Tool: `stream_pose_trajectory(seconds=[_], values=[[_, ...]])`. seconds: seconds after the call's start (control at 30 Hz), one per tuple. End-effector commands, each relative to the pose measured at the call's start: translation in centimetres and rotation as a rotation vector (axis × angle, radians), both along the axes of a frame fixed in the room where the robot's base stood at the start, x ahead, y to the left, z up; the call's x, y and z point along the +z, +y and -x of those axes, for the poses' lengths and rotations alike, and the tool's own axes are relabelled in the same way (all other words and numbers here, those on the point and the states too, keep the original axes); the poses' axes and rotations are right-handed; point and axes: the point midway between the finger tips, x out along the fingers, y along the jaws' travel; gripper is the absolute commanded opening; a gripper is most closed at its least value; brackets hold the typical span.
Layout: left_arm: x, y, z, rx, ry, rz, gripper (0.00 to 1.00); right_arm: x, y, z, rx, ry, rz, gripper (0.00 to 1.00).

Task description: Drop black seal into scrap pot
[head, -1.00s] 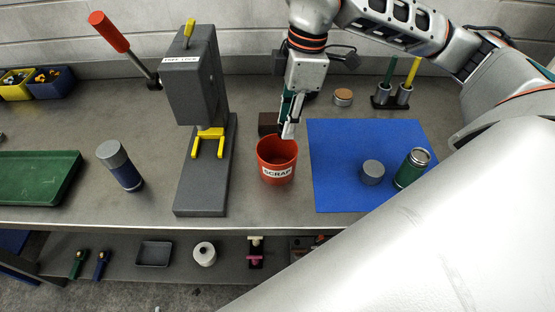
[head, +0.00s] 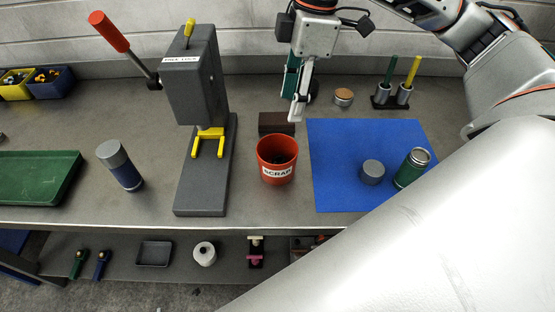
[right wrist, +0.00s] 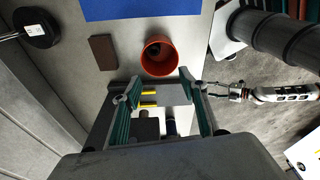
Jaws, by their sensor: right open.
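The red scrap pot (head: 277,174), with its SCRAP label, stands upright between the grey press and the blue mat. It also shows in the right wrist view (right wrist: 149,66). A dark round item that looks like the black seal (right wrist: 166,49) lies inside the pot; its full outline is hidden by the wall. My right gripper (head: 297,110) is above and behind the pot, apart from it. In the right wrist view its two fingers (right wrist: 159,78) are spread with nothing between them. What looks like my left gripper (right wrist: 228,89) shows small at the right there; its jaw state is unclear.
A brown block (head: 276,123) lies just behind the pot. The grey press (head: 195,85) with a yellow fork stands left. The blue mat (head: 335,165) at right carries a grey cylinder (head: 372,172) and a green canister (head: 412,167). Free bench lies between press and pot.

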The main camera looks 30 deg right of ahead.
Motion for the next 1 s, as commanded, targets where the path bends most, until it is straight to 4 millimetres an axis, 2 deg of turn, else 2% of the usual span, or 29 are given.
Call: stream_pose_trajectory(seconds=[0.03, 0.2, 0.4, 1.0], values=[[0.0, 0.0, 0.0, -0.001, -0.001, -0.001, 0.53, 1.2, -0.2, -0.1, -0.001, -0.005, 0.0, 0.43], [0.0, 0.0, -0.1, -0.001, -0.001, -0.001, 0.53, 3.9, -0.6, 0.2, -0.001, -0.003, 0.001, 0.43], [0.1, 0.0, -0.1, -0.001, -0.002, -0.001, 0.53, 5.6, -0.8, 0.3, 0.001, 0.0, 0.0, 0.43], [0.1, 0.0, -0.2, -0.002, -0.003, -0.001, 0.53, 5.9, -0.8, 0.4, 0.001, 0.001, 0.001, 0.43]])
